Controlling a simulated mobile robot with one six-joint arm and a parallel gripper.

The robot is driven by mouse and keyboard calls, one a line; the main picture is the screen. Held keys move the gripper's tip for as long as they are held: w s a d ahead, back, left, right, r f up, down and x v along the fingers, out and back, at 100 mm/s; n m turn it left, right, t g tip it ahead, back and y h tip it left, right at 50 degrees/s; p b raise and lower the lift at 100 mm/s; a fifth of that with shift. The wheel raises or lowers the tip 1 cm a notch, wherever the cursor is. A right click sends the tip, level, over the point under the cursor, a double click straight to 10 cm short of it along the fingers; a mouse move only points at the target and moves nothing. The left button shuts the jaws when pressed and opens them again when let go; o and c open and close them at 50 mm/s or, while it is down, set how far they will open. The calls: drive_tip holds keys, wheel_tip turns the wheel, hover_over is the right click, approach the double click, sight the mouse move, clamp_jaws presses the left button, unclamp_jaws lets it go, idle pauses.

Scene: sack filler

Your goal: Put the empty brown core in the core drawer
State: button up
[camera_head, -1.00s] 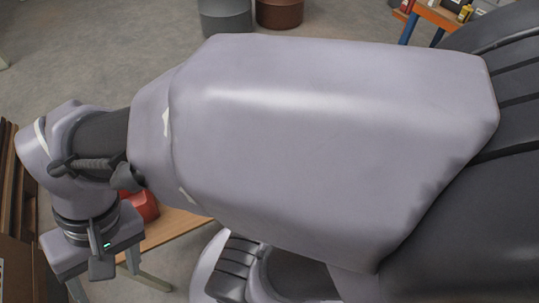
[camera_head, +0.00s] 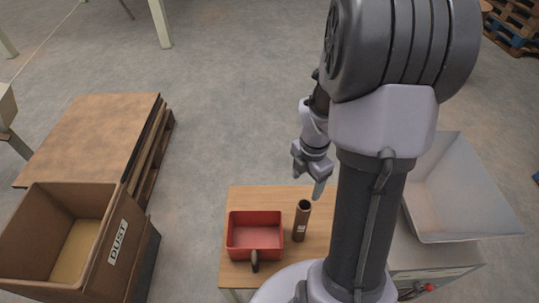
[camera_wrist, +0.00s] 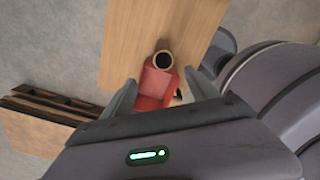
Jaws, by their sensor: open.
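The brown core (camera_head: 301,222) is a dark-mouthed tube standing upright on the small wooden table (camera_head: 250,192), just right of a red open bin (camera_head: 235,238). In the wrist view, the core (camera_wrist: 163,60) shows its round mouth, with red behind and below it. My gripper (camera_head: 313,188) is above the table's far edge, apart from the core. In the wrist view my gripper (camera_wrist: 160,92) has its two fingers spread wide, with nothing held between them; the core appears beyond the tips. I cannot make out a core drawer with certainty.
A brown box marked DUST (camera_head: 113,240) stands at the left, beside a stacked wooden pallet (camera_head: 95,135). A pale hopper (camera_head: 460,190) stands right of my arm. Grey floor behind the table is clear. A dark handle (camera_head: 255,262) projects at the red bin's front.

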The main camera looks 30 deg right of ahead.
sight(303, 214)
drive_tip(key=f+b, duration=0.2)
drive_tip(key=f, duration=0.2)
drive_tip(key=f+b, duration=0.2)
drive_tip(key=f, duration=0.2)
drive_tip(key=f+b, duration=0.1)
drive_tip(key=f, duration=0.3)
drive_tip(key=shift+s+f+b, duration=0.4)
wheel_tip(303, 214, down, 5)
drive_tip(key=b, duration=0.3)
drive_tip(key=shift+d, duration=0.15)
drive_tip(key=shift+r, duration=0.15)
drive_tip(key=shift+c, duration=0.5)
clamp_jaws()
